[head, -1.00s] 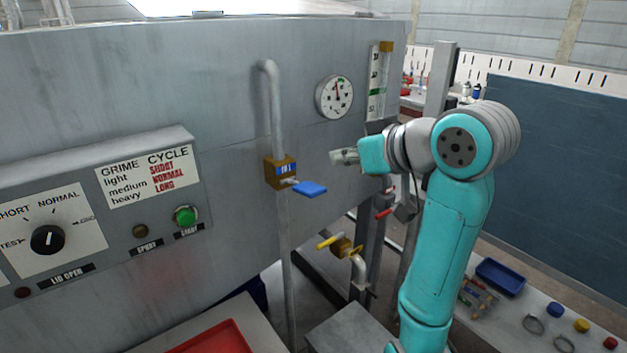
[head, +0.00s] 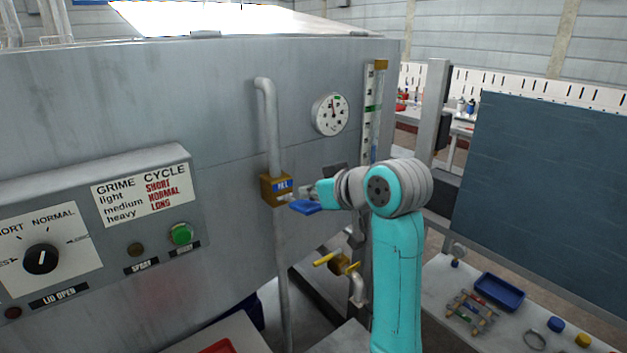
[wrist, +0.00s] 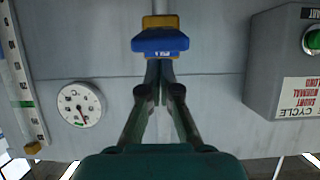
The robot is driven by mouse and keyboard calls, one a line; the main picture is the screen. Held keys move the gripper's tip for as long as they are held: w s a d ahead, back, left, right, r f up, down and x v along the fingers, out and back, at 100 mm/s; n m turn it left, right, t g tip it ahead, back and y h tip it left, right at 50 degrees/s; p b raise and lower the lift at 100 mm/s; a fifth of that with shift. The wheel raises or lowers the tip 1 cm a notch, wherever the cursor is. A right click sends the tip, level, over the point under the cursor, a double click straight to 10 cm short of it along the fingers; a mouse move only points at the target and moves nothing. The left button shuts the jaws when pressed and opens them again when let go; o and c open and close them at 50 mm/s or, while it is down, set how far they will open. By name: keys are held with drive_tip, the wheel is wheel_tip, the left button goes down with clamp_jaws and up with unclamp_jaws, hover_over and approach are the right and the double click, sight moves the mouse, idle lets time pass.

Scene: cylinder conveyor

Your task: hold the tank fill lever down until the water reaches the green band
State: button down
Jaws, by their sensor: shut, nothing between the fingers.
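The blue fill lever (head: 305,207) sticks out from a brass valve (head: 275,190) on the grey tank's vertical pipe. It also shows in the wrist view (wrist: 160,42), straight ahead of the fingertips. My gripper (head: 311,190) is shut and empty, with its tips just above the lever in the head view. In the wrist view my gripper (wrist: 160,72) has its tips at the lever's edge; I cannot tell whether they touch. The sight gauge (head: 372,125) has a green band partway up and stands right of the dial.
A round dial (head: 330,114) sits on the tank wall above right of the valve. A yellow-handled valve (head: 337,262) is lower down. The control panel (head: 95,230) juts out at the left. A bench with a blue tray (head: 499,292) stands at the right.

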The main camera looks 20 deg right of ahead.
drive_tip(key=shift+s+f, duration=0.1)
drive_tip(key=shift+f, duration=0.4)
drive_tip(key=shift+f, duration=0.1)
